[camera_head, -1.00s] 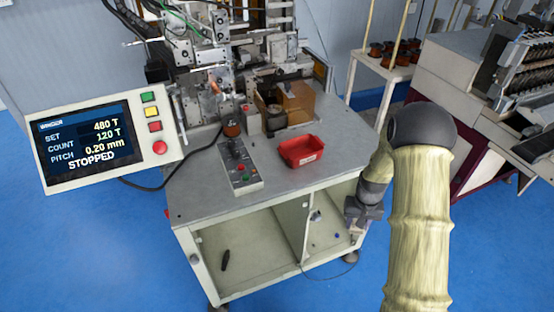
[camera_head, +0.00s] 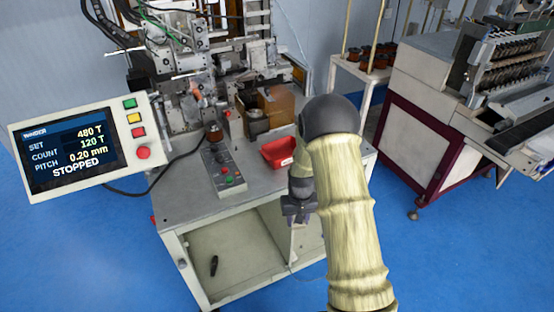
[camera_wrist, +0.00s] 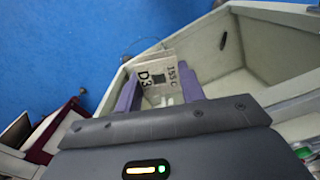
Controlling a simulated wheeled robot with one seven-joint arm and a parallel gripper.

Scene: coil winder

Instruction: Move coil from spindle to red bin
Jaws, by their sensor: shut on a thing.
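The red bin (camera_head: 279,152) stands on the grey bench top, its right side partly hidden by my arm; I see nothing in it. A small copper-coloured piece (camera_head: 196,94) shows at the winder head; I cannot tell if it is the coil on the spindle. My gripper (camera_head: 298,214) hangs below and in front of the bin, by the bench's front. In the wrist view its purple fingers (camera_wrist: 158,90) are shut on a pale labelled piece (camera_wrist: 157,75) reading "D3" and "155-C".
The display panel (camera_head: 80,145) reads STOPPED. A white-and-maroon machine (camera_head: 425,120) stands right. Blue floor between is clear.

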